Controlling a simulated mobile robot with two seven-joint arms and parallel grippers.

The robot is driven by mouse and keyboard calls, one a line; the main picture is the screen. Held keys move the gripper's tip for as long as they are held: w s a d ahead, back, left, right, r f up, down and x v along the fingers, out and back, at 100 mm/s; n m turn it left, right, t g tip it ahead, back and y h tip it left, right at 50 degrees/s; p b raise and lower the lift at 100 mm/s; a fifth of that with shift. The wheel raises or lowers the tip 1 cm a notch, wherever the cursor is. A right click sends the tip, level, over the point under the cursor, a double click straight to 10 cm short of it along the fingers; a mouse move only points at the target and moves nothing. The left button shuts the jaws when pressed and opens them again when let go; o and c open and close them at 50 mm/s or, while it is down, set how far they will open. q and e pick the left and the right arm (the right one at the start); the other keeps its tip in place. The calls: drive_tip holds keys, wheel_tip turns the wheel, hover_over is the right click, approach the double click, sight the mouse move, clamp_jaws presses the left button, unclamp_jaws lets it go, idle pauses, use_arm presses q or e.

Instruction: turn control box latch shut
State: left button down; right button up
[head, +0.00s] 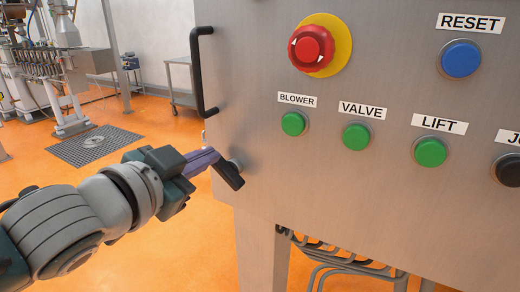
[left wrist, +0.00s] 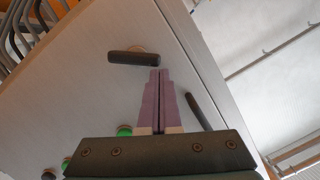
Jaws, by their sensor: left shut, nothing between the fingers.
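The control box (head: 350,195) is a large brushed-metal cabinet on the right of the head view. Its black latch (head: 231,175) is at the lower left of the front face and slants down to the right on a round metal pivot. In the left wrist view, the latch (left wrist: 134,58) lies crosswise just beyond the fingertips. My left gripper (head: 214,155) is shut and empty, with its purple fingertips at the latch's upper left end in the head view. I cannot tell whether they touch. The left wrist view also shows the shut fingers (left wrist: 159,75). My right gripper is out of view.
A black bar handle (head: 202,72) stands out from the box's left edge above the latch. A red emergency button (head: 311,46), a blue button (head: 461,59) and green buttons (head: 356,137) are on the face. Bent pipes (head: 340,262) run below. Orange floor is open at left.

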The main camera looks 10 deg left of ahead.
use_arm(q)
drive_tip(key=shift+w+a+f+n+g+h+p, duration=0.2)
drive_tip(key=shift+a+n+p, duration=0.15)
drive_tip(key=shift+n, duration=0.25)
drive_tip(key=shift+w+a+f+n+g+h+p, duration=0.1)
drive_tip(key=shift+a+f+n+h+p, duration=0.15)
drive_tip(key=shift+n, duration=0.35)
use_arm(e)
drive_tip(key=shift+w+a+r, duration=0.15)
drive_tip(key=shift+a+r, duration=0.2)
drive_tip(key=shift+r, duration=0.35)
use_arm(q)
drive_tip(key=shift+a+f, duration=0.25)
drive_tip(key=shift+a, duration=0.05)
drive_tip(key=shift+r+p, duration=0.45)
drive_tip(key=shift+r, duration=0.15)
wheel_tip(320, 180, up, 3)
drive_tip(key=p, duration=0.3)
drive_tip(key=shift+w+r, duration=0.1)
drive_tip(key=v, duration=1)
drive_tip(key=shift+a, duration=0.2)
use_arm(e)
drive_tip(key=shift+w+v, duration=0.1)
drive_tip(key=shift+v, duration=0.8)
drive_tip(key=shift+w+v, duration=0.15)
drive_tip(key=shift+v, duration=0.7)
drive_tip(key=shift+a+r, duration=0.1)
